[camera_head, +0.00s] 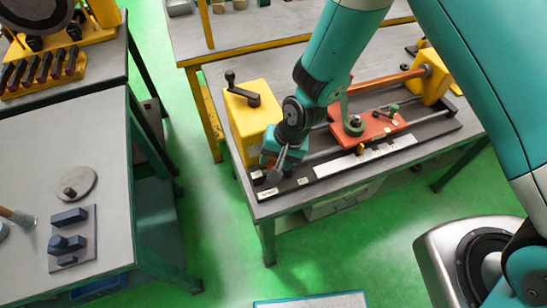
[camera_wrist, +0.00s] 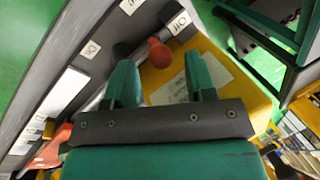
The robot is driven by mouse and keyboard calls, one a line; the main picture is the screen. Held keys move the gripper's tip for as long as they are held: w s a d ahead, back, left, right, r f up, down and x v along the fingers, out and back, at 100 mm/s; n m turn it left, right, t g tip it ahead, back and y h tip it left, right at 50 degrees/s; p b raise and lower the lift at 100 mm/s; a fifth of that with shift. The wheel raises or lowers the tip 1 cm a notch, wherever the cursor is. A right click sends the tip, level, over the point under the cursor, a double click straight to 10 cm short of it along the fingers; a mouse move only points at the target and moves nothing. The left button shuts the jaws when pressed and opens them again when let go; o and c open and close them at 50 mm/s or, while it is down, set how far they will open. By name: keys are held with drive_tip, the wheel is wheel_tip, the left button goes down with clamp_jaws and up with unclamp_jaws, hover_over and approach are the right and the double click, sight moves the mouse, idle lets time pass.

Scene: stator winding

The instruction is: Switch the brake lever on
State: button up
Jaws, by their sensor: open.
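A short lever with a red ball knob (camera_wrist: 158,53) shows in the wrist view, at the dark bed beside the yellow housing; I take it for the brake lever. Two white marked labels, one on the left (camera_wrist: 90,48) and one on the right (camera_wrist: 180,22), flank its base. My gripper (camera_wrist: 160,66) is open, its green fingers on either side of the knob in the picture, with visible gaps. Whether the knob lies at fingertip depth is unclear. In the head view my gripper (camera_head: 279,168) is low at the front of the yellow housing (camera_head: 250,125) and hides the lever.
The winding machine has a black crank (camera_head: 243,92) on the housing, a red carriage (camera_head: 372,130) and a white strip (camera_head: 365,156) along its front. A grey table (camera_head: 100,135) stands left, with green floor (camera_head: 205,235) between.

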drive_tip(key=shift+x, duration=0.95)
drive_tip(key=c, duration=0.9)
